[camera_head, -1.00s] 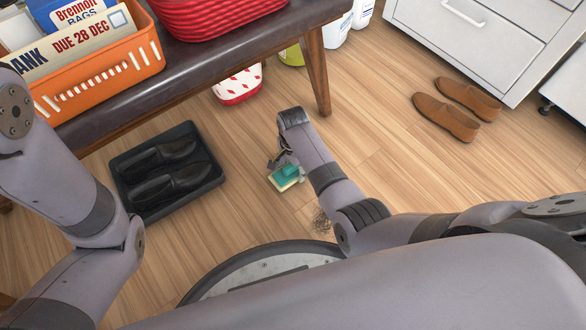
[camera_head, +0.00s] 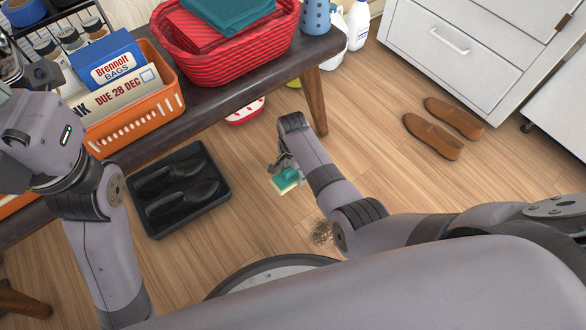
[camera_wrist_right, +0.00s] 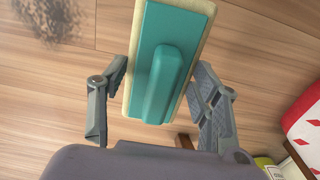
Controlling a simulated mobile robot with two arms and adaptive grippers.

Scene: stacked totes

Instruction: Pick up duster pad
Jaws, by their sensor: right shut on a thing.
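The duster pad is a teal block with a raised grip on a cream base. In the head view the duster pad (camera_head: 287,182) is at the middle, over the wooden floor. My right gripper (camera_head: 284,170) is shut on it. In the right wrist view the duster pad (camera_wrist_right: 158,75) sits between the two fingers of the right gripper (camera_wrist_right: 160,88), and its lower end faces the wrist. I cannot tell how far it is above the floor. My left gripper (camera_head: 30,75) shows only partly at the upper left edge, and its fingers are unclear.
A dark patch of debris (camera_head: 322,232) lies on the floor near my right arm. A black tray (camera_head: 222,198) with dark shoes is to the left. A bench (camera_head: 215,95) holds an orange basket (camera_head: 170,118) and a red basket (camera_head: 225,60). Brown shoes (camera_head: 436,138) lie right, before white drawers (camera_head: 450,70).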

